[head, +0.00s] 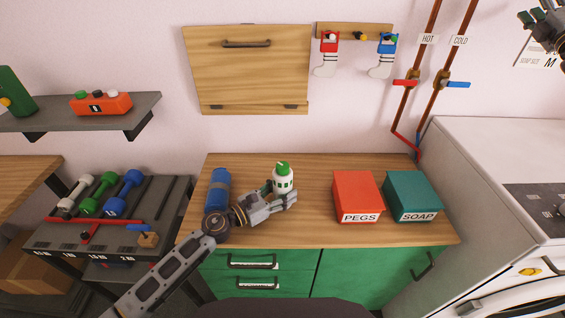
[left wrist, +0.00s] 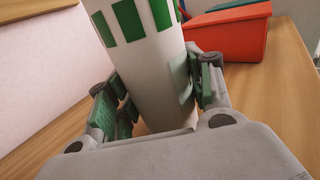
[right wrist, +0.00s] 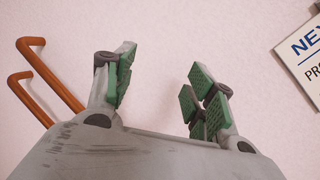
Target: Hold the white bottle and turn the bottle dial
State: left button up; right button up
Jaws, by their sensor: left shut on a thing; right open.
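The white bottle (head: 283,182) stands upright on the wooden counter, with green marks on its side and a green dial (head: 283,167) on top. My left gripper (head: 283,196) is shut around the bottle's body. In the left wrist view the bottle (left wrist: 150,75) sits between the green-padded fingers, and its top is out of the picture. My right gripper (right wrist: 165,90) is open and empty, facing the pale wall. It shows in the head view only at the top right corner (head: 545,25), far from the bottle.
A red PEGS box (head: 358,190) and a teal SOAP box (head: 412,192) stand to the right. A hinged wooden panel (head: 245,75) is on the wall behind. Pipes with valves (head: 410,80) run at the right.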

jog(key=s+a+r+n+y, duration=0.1)
jog(key=a+r+n+y, duration=0.55)
jog(key=a+r, duration=0.4)
jog(key=s+a+n+g+y, duration=0.2)
jog(key=a+n+g+y, duration=0.5)
jog(key=a, duration=0.8)
jog(key=s+a+n+g+y, duration=0.2)
jog(key=a+n+g+y, duration=0.25)
jog(key=a+n, duration=0.75)
jog(key=s+a+f+n+g+h, duration=0.2)
jog(key=s+a+f+n+g, duration=0.15)
jog(key=a+f, duration=0.65)
jog(key=s+a+f+n+g+h, duration=0.2)
jog(key=a+f+g, duration=0.4)
jog(key=a, duration=0.7)
jog(key=s+a+f+n+h, duration=0.2)
jog(key=f+h, duration=0.4)
jog(key=f, duration=0.4)
jog(key=s+a+f+n+g+h, duration=0.1)
jog(key=s+a+f+n+h, duration=0.2)
jog(key=f, duration=0.8)
jog(key=shift+s+n+h, duration=1.3)
jog(key=shift+s+h, duration=0.15)
jog(key=shift+h, duration=0.65)
jog(key=shift+a, duration=0.1)
